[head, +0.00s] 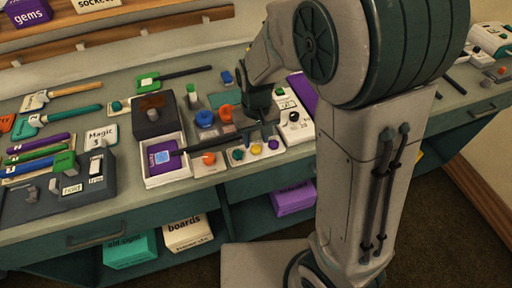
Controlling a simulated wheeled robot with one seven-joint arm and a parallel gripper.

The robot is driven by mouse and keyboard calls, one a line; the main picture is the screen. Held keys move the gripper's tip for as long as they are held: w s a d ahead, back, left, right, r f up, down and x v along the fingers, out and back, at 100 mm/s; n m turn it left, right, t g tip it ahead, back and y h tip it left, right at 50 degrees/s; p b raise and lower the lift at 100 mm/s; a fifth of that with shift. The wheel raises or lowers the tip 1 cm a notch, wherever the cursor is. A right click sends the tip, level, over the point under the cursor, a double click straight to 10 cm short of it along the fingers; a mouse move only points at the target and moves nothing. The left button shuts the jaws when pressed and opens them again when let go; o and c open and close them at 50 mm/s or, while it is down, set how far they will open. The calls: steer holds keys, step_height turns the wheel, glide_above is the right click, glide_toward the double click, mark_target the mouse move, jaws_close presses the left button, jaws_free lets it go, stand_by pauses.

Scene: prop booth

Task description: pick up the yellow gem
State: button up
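A small yellow piece (256,149), which looks like the yellow gem, sits in a white holder (250,161) near the counter's front edge. A green piece (238,155) is to its left and another small piece (273,144) to its right. My gripper (256,136) points down just behind and above this row. Its fingers are dark and small here, so I cannot tell whether they are open or shut, or whether they touch anything. My arm hides part of the counter to the right.
Left of the holder is a white-rimmed box (165,183) with a purple inside, a blue square and a dark rod lying across it. An orange knob (208,159) stands between them. A white panel (293,122) with dark knobs is close on the right.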

mark_target(256, 147)
steer(key=shift+f, duration=1.5)
steer(key=c, duration=0.7)
